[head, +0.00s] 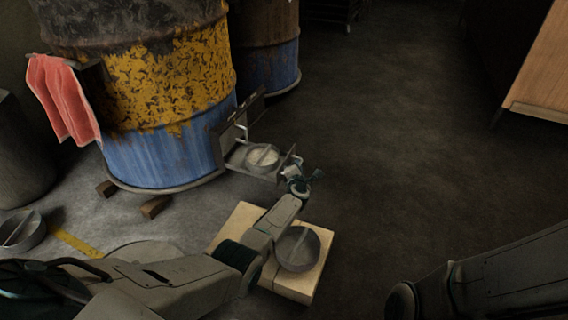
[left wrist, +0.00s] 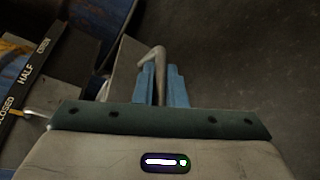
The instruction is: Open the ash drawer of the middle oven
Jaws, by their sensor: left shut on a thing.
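The barrel oven (head: 165,80) is worn yellow above and blue below. Its ash drawer (head: 240,160) sticks out from the lower right side, with a round grey pan (head: 262,157) in it. My left gripper (head: 293,174) is at the drawer's outer end. In the left wrist view its blue fingers (left wrist: 163,88) are shut on the bent metal handle (left wrist: 158,57) beside the grey drawer front (left wrist: 125,65). A strip marked CLOSED, HALF and OPEN (left wrist: 32,75) shows at the left there. Only part of my right arm is in view; its gripper is not.
Another barrel (head: 268,65) stands behind. A pale board (head: 235,222) with a round grey pan (head: 297,249) lies below my left forearm. Another pan (head: 22,231) is at the left. A red cloth (head: 62,98) hangs by the oven. Dark floor to the right is clear.

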